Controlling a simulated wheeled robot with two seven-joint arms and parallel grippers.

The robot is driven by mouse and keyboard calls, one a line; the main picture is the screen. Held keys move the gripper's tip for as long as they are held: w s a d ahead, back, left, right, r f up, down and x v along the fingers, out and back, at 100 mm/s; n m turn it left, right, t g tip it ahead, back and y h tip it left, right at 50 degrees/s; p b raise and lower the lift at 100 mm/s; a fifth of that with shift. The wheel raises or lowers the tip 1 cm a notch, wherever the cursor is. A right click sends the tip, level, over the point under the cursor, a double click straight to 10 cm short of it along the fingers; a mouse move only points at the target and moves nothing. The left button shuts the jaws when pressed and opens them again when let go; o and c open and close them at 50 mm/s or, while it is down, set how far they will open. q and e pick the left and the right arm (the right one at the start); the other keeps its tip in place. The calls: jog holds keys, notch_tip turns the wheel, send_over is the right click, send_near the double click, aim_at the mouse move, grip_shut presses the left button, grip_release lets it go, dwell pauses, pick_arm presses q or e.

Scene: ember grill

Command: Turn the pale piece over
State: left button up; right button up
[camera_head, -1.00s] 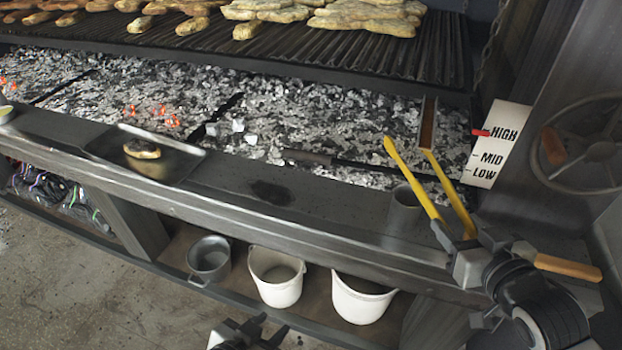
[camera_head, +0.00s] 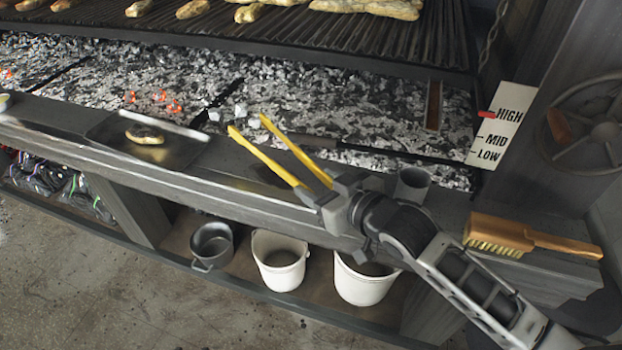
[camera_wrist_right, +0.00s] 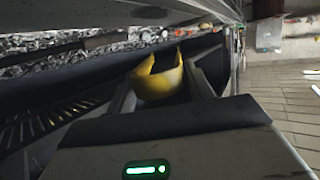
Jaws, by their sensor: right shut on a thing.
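My right gripper (camera_head: 322,193) is shut on yellow tongs (camera_head: 282,158), which point up and left over the front ledge. The two tong arms are spread apart with nothing between their tips. In the right wrist view the tongs' yellow bend (camera_wrist_right: 158,84) sits between my fingers. A small piece (camera_head: 145,134), pale with a dark charred top, lies on a metal tray (camera_head: 178,150) left of the tong tips. Several pale browned pieces (camera_head: 366,8) lie on the grill at the top; I cannot tell which piece is the pale one meant. My left gripper is out of view.
Grey coals with a few glowing embers (camera_head: 174,107) lie behind the ledge (camera_head: 60,128). A brush (camera_head: 500,236) and a grey cup (camera_head: 412,186) are on the right. White buckets (camera_head: 281,262) and a metal pot (camera_head: 212,245) stand below.

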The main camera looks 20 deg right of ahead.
pick_arm(q)
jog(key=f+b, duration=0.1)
jog(key=b, duration=0.2)
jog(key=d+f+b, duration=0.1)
jog(key=b, duration=0.1)
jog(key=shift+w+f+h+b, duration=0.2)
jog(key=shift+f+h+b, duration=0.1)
jog(key=shift+b, duration=0.1)
pick_arm(e)
notch_tip(320, 180, down, 8)
jog(key=shift+a, duration=0.1)
jog(key=o, duration=0.8)
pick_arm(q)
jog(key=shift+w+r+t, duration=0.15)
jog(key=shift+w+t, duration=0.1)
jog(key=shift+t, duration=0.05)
pick_arm(e)
jog(key=shift+f, duration=0.1)
jog(key=shift+s, duration=0.1)
